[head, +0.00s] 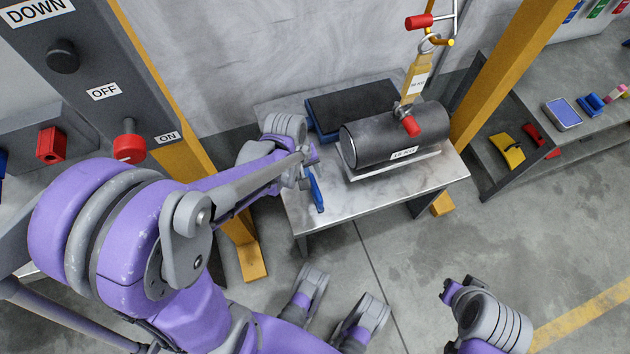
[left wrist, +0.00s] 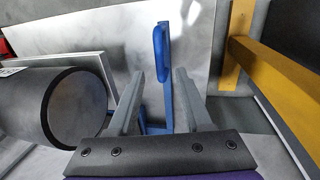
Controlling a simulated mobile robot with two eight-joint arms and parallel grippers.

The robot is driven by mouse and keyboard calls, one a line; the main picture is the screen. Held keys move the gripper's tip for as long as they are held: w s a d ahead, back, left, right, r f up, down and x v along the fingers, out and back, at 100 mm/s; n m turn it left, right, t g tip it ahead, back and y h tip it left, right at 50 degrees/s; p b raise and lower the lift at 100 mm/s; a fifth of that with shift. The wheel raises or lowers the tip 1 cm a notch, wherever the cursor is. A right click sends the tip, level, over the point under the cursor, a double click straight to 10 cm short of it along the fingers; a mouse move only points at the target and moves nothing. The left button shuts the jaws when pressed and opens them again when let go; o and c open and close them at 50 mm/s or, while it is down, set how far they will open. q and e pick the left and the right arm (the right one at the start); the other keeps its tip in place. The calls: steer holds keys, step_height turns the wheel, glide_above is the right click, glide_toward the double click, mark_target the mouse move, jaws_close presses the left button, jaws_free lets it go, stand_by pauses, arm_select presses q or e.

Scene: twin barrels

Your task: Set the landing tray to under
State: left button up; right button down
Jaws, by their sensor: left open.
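A flat tray with a black top and blue rim (head: 325,125), which seems to be the landing tray, lies on the table behind the dark barrel (head: 390,136). The barrel lies on a pale cradle (head: 400,164) and partly hides the tray. A blue handle (head: 316,193) stands at the table's left part; its link to the tray is hidden. My left gripper (head: 308,168) is at this handle. In the left wrist view my open fingers (left wrist: 160,76) have the blue handle (left wrist: 159,45) between them, with gaps on both sides. My right gripper (head: 447,290) is low at the right, its jaws unclear.
A yellow strap (head: 416,78) with a hook and red handles hangs above the barrel. Yellow posts (head: 500,72) flank the table (head: 440,180). A control panel (head: 90,75) with DOWN, OFF and ON stands at left. A side bench (head: 590,125) holds small objects. Floor in front is clear.

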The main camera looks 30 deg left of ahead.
mark_target(315, 186)
arm_select(q)
steer(key=f, duration=0.2)
steer(key=f+b, duration=0.1)
steer(key=f, duration=0.1)
steer(key=w+f, duration=0.1)
steer(key=f, duration=0.1)
steer(key=shift+w+d+f+b, duration=0.1)
steer(key=shift+d+f+b, duration=0.05)
steer(key=shift+d+b, duration=0.25)
arm_select(e)
steer(key=f, duration=0.2)
steer(key=shift+w+f, duration=0.2)
steer(key=shift+f, duration=0.2)
arm_select(q)
jaws_close()
stand_by(0.4)
